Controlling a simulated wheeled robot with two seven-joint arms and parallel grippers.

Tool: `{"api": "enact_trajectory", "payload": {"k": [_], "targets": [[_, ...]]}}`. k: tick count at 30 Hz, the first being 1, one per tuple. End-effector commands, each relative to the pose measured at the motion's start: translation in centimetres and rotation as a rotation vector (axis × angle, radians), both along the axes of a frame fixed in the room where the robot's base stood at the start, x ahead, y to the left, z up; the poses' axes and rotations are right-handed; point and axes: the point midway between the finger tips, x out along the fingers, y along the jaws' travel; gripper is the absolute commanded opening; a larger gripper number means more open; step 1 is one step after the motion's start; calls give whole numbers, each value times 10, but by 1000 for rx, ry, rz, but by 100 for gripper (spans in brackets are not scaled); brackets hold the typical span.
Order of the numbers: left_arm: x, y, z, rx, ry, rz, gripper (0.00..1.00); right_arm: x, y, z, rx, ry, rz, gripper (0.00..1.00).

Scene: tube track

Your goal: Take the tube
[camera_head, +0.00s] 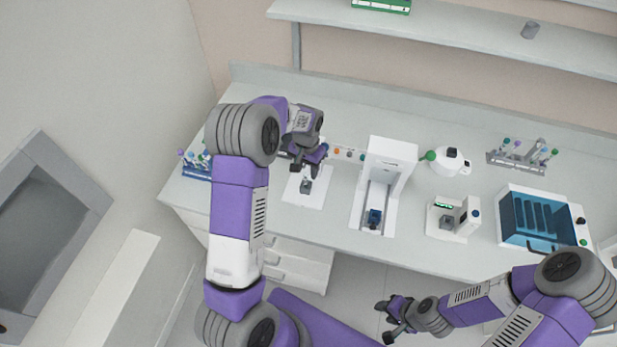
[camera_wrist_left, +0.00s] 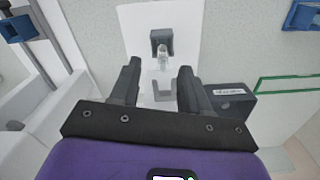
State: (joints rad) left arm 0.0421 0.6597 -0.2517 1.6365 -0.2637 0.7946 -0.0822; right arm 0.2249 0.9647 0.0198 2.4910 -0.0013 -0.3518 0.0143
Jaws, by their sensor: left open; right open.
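A small clear tube (camera_wrist_left: 163,55) stands by a dark grey holder (camera_wrist_left: 161,40) on a white plate (camera_wrist_left: 133,22). How it sits in the holder is hard to tell. In the head view the grey holder (camera_head: 306,187) is on the white plate (camera_head: 316,200) on the bench, and the tube is too small to make out clearly. My left gripper (camera_head: 306,168) is open above the holder. In the left wrist view its fingers (camera_wrist_left: 158,72) are spread on both sides of the line to the tube, with nothing between them. My right gripper (camera_head: 385,320) is open and empty, in front of the bench.
A blue rack with several tubes (camera_head: 197,172) is at the bench's left end. A tall white machine (camera_head: 396,150) stands right of the plate. Further right are a round white device (camera_head: 450,163), a grey tube rack (camera_head: 515,162), a small white device (camera_head: 453,218) and a blue-windowed box (camera_head: 540,215).

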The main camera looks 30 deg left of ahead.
Motion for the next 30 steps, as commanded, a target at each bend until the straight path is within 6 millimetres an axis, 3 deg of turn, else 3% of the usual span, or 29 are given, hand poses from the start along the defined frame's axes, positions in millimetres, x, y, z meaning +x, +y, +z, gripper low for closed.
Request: {"api": "enact_trajectory", "payload": {"k": [12,21,30], "targets": [[0,4,-55,-1,2,0,46,0,0,9,0,-1,0,43],[0,4,-59,0,-1,0,46,0,0,9,0,-1,0,43],[0,4,-59,0,-1,0,0,0,0,9,0,-1,0,43]]}}
